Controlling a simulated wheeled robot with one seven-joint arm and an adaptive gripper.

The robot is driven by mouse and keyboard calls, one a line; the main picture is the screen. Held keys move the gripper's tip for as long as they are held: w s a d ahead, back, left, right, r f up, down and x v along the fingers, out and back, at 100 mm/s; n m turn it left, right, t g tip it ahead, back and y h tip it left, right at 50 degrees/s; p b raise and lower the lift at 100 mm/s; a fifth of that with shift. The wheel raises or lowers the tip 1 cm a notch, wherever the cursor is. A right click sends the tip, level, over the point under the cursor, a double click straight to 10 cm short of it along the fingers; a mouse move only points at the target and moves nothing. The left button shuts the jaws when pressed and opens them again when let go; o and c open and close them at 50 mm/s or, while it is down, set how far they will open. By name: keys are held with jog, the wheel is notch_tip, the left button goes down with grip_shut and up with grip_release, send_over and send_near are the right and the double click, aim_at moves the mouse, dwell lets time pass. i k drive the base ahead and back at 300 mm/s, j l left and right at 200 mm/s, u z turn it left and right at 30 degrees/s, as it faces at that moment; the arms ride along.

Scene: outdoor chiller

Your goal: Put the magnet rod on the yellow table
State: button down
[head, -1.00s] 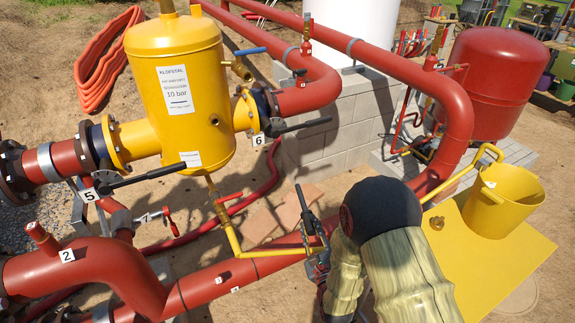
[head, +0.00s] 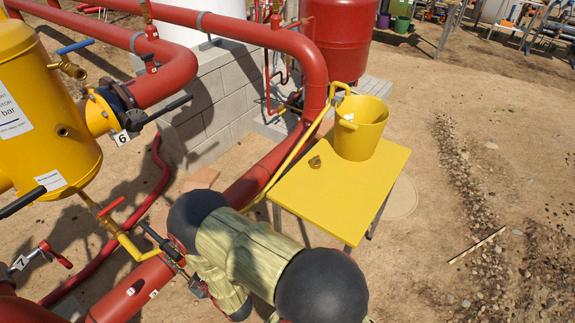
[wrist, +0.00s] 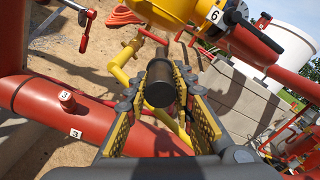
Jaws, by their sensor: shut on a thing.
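The magnet rod appears to be the dark, thick cylinder (wrist: 160,86) in the wrist view, with its rounded end toward the camera. My gripper (wrist: 161,108) is shut on it, with yellow-padded fingers on both sides. The rod's far part is hidden. In the head view my gripper (head: 176,256) is at the lower left, over the red pipe and near the thin yellow drain pipe, partly hidden by my arm. The yellow table (head: 345,205) stands to the right of my gripper, apart from it. Its top is flat and its front part is bare.
A yellow bucket (head: 360,130) stands at the table's back, and a small brass fitting (head: 314,162) lies on its left side. A large red pipe (head: 262,180) runs left of the table. A yellow tank (head: 45,110) with valves stands at left. Open ground lies right of the table.

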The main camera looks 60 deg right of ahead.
aim_at(361, 174)
jog(key=k+l+u, duration=0.5)
jog(key=k+l, duration=0.15)
jog(key=l, duration=0.15)
jog(key=k+l+u, duration=0.5)
jog(key=k, duration=0.25)
jog(key=l, duration=0.1)
